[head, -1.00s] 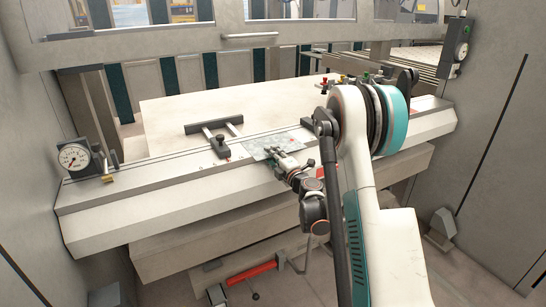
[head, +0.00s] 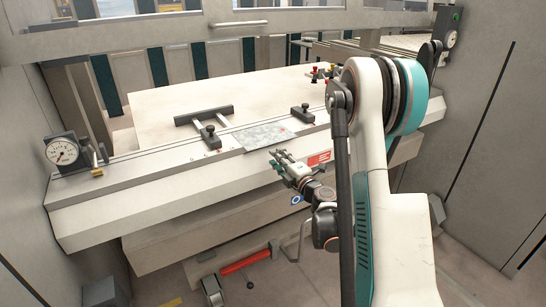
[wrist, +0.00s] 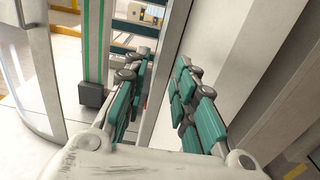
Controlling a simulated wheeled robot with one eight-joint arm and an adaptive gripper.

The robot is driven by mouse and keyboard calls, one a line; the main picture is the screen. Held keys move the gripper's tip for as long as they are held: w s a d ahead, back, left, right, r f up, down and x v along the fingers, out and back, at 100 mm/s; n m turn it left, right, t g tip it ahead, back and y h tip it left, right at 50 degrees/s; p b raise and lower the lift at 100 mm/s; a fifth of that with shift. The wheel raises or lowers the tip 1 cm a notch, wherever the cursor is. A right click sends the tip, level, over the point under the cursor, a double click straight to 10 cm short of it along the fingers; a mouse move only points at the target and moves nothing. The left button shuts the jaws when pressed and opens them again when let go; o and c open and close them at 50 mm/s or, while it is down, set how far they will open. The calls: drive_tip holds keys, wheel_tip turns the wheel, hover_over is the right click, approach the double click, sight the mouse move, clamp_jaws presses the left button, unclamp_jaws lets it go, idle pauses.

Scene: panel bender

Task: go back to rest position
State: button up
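My gripper (head: 280,160) is in front of the machine's front ledge, to the right of centre in the head view. In the wrist view its two teal-padded fingers (wrist: 168,88) stand apart with nothing between them, so it is open and empty. A thin grey metal sheet (head: 265,136) lies on the ledge, just behind and left of the gripper. The gripper appears clear of it. The wrist view does not show the sheet.
The panel bender's pale table (head: 165,115) extends behind the ledge. Black clamps (head: 210,137) sit near the sheet. A dial gauge (head: 62,151) stands at the left end. A red-handled bar (head: 243,264) is below. Grey side walls (head: 475,150) bound the space.

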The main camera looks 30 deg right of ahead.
drive_tip(key=shift+s, duration=0.55)
